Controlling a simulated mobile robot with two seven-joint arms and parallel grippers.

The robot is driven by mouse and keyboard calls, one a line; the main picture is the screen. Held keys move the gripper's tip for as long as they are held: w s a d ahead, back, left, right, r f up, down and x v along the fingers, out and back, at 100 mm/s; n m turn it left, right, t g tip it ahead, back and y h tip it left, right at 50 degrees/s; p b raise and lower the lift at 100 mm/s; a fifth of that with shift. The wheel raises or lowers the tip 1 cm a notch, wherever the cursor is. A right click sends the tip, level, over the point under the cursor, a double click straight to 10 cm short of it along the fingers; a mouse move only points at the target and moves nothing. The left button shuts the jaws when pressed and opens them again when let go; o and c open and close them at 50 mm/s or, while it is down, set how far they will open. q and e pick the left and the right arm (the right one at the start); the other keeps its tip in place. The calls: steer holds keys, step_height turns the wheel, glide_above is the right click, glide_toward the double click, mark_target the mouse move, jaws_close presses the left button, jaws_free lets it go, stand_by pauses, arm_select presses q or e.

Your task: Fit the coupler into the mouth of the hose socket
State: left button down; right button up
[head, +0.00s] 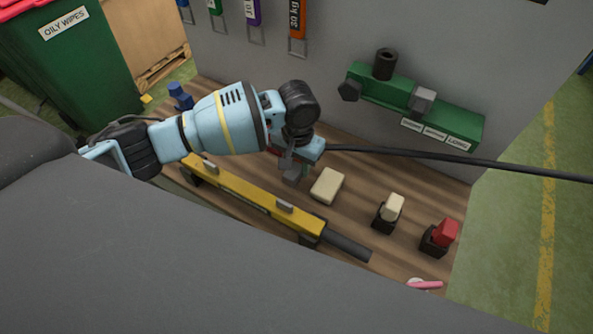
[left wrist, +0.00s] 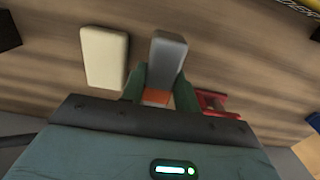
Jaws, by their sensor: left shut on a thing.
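My left gripper (head: 290,168) is shut on a small grey block, which I take to be the coupler (head: 292,175). It is held above the wooden bench, beside a cream block. In the left wrist view, the grey coupler (left wrist: 168,55) sticks out between the green fingers (left wrist: 160,88), with an orange part at their base. A green wall unit (head: 455,123) carries an upright dark tube (head: 385,64), a dark hex piece (head: 349,90) and a grey block (head: 423,101). I cannot tell which is the hose socket; no mouth shows clearly. My right gripper is out of view.
The cream block (head: 327,186) lies near the gripper. A yellow bar (head: 240,193) lies at the front. Cream-topped (head: 392,208) and red-topped (head: 445,233) pieces stand at the right. A thin black hose or rod (head: 450,160) crosses from the gripper area to the right edge.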

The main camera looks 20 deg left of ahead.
mark_target(297, 172)
arm_select(q)
steer(key=shift+a+f, duration=0.15)
steer(key=shift+f, duration=1.6)
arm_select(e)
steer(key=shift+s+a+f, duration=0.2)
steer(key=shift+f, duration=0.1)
arm_select(q)
steer(key=c, duration=1.1)
jaws_free()
steer(key=shift+f, duration=0.15)
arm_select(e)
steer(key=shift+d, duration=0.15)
arm_select(q)
steer(key=shift+o, duration=0.2)
step_height(297, 172, up, 11)
steer(key=shift+r+p, duration=0.15)
steer(key=shift+p, duration=0.4)
steer(key=shift+r, duration=0.45)
steer(key=shift+o, duration=0.5)
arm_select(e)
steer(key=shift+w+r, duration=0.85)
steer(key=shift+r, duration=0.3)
